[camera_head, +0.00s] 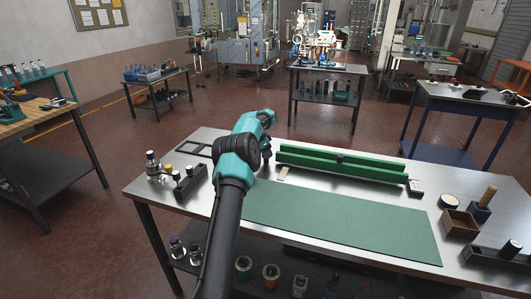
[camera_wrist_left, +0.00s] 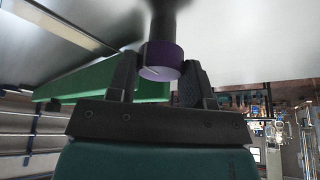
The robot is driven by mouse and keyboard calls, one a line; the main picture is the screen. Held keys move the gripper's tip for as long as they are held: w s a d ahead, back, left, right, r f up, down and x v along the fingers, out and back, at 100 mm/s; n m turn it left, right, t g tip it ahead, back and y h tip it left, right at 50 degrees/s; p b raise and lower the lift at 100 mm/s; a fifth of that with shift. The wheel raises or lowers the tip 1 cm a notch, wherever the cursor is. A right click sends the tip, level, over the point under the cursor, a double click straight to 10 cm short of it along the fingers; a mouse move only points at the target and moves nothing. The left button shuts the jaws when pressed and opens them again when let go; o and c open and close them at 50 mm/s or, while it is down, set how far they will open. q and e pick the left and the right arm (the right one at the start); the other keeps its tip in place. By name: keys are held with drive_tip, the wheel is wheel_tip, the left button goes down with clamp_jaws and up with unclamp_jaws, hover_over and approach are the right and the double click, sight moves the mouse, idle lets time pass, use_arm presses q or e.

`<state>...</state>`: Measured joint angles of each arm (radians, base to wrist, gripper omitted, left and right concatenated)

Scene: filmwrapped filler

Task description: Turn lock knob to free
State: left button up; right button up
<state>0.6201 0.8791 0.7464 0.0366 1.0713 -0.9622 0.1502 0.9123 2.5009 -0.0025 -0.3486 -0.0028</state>
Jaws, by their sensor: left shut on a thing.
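My left arm reaches over the steel workbench (camera_head: 180,155) in the head view. Its wrist end is beside the left end of the long green rails, and its fingertips are hard to make out there. In the left wrist view my left gripper (camera_wrist_left: 160,66) is shut on a round purple knob (camera_wrist_left: 161,54). The knob has a thin pale line on its end face and sits on a dark shaft. One dark finger is on each side of it. I cannot tell from the line which setting it marks. My right gripper is out of view.
Long green rails (camera_head: 342,166) lie across the back of the bench, behind a green mat (camera_head: 340,220). Capped bottles (camera_head: 153,166) and a dark block (camera_head: 190,182) stand at the left. A brown box (camera_head: 459,224) and a dark holder (camera_head: 480,212) stand at the right.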

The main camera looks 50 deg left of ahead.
use_arm(q)
drive_tip(key=shift+n, duration=0.4)
drive_tip(key=n+y, duration=0.1)
drive_tip(key=n, duration=0.2)
drive_tip(key=shift+d+y, duration=0.15)
drive_tip(key=shift+y, duration=0.15)
drive_tip(key=n+y, duration=0.1)
drive_tip(key=n, duration=0.2)
drive_tip(key=shift+n, duration=0.4)
drive_tip(key=n+y, duration=0.1)
drive_tip(key=n, duration=0.3)
drive_tip(key=shift+w+g+y, duration=0.1)
drive_tip(key=shift+g+y, duration=0.3)
drive_tip(key=shift+n+g+y, duration=0.4)
drive_tip(key=shift+n+g, duration=0.1)
drive_tip(key=shift+n, duration=1)
drive_tip(key=o, duration=0.9)
